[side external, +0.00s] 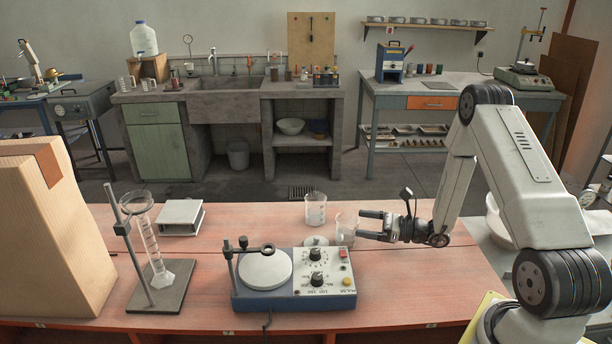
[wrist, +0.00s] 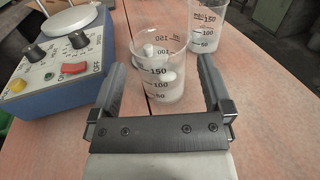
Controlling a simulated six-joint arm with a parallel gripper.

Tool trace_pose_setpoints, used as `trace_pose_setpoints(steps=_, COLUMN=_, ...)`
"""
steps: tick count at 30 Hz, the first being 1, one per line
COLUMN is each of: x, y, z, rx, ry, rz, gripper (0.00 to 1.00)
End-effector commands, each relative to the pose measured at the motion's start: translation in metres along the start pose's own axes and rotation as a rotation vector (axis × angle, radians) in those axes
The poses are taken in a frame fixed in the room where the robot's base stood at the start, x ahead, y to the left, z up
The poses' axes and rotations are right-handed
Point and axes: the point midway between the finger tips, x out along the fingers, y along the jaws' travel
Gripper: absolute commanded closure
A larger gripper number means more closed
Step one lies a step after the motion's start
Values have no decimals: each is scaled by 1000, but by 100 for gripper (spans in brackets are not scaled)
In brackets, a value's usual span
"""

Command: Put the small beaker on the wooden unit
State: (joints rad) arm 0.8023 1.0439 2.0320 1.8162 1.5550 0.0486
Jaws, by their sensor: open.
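A clear glass beaker (side external: 346,232) with graduation marks stands upright on the bench. My gripper (side external: 362,225) is open and level, reaching it from the right. In the wrist view this beaker (wrist: 160,88) stands between the open fingers, with a gap on each side. Small white shapes show in or through its glass. A second clear beaker (side external: 316,210) stands a little behind and left; it also shows at the wrist view's top right (wrist: 207,28). Which beaker is smaller is hard to tell. A low, pale box-like unit (side external: 181,217) sits further left; its material is unclear.
A blue hotplate (side external: 268,292) with knobs stands at the front, left of my gripper. A stand (side external: 158,292) holding a tall graduated cylinder (side external: 150,238) is left of it. A cardboard box (side external: 50,235) fills the far left. The bench between unit and beakers is clear.

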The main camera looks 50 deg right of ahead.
Motion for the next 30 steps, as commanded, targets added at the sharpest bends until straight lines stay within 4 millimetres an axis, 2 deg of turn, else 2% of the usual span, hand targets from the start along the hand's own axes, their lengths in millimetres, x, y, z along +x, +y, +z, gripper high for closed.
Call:
trace_pose_setpoints(steps=15, x=46, y=1, z=-1, rx=-1, ry=1, rz=2, gripper=0)
trace_pose_setpoints(steps=30, x=48, y=1, z=-1, rx=0, ry=1, rz=0, gripper=0)
